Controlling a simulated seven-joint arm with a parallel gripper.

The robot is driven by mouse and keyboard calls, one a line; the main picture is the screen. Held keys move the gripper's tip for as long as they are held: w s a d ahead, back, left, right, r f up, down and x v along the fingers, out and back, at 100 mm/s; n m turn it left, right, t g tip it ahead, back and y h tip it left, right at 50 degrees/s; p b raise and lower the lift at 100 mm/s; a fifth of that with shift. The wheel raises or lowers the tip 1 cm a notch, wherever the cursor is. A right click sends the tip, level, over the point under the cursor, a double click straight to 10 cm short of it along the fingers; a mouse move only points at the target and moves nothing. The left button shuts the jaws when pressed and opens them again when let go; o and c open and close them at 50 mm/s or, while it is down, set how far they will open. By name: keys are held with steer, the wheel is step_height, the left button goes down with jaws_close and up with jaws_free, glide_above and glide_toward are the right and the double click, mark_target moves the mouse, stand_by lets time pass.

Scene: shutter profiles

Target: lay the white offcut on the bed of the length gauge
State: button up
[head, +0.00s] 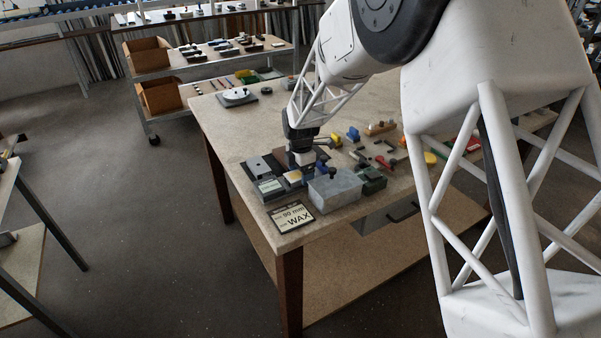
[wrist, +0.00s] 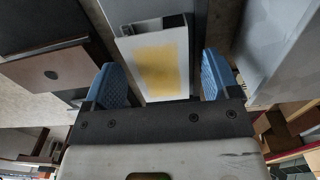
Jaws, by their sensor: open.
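A white piece with a yellow patch on its face (wrist: 155,65) lies between my gripper's two blue fingers in the wrist view; it looks like the white offcut. My gripper (wrist: 163,82) is open, with one finger on each side of it. I cannot tell whether the fingers touch it. In the head view my gripper (head: 300,164) is low over the cluster near the table's front left corner, and partly hides the pieces below. Grey and dark fixtures (head: 268,187) stand just left of it; I cannot tell for certain which one is the length gauge.
A grey box (head: 336,189) stands close to the right of my gripper. A sign reading 80 mm and WAX (head: 292,215) lies at the table's front edge. Small tools and coloured parts (head: 382,162) are scattered to the right. The table (head: 215,115) is mostly bare at the back left.

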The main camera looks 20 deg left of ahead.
step_height(320, 180, up, 13)
stand_by(0.7)
stand_by(0.4)
stand_by(0.3)
steer(key=s+d+r+m, duration=0.4)
steer(key=s+d, duration=0.2)
steer(key=d, duration=0.3)
steer(key=s+d+r+m+t, duration=0.1)
steer(key=s+d+r+m, duration=0.35)
steer(key=d, duration=0.35)
steer(key=s+d+r+m, duration=0.4)
steer(key=s+d+m, duration=0.15)
steer(key=d, duration=0.35)
steer(key=s+d+f+m, duration=0.1)
steer(key=s+d+m, duration=0.5)
steer(key=s, duration=0.6)
steer(key=s+d+f+m+t, duration=0.1)
steer(key=s+d+f+m, duration=0.1)
steer(key=s+d+m, duration=0.5)
steer(key=shift+s+d+t, duration=0.3)
steer(key=shift+s+d, duration=0.4)
steer(key=shift+s, duration=2.55)
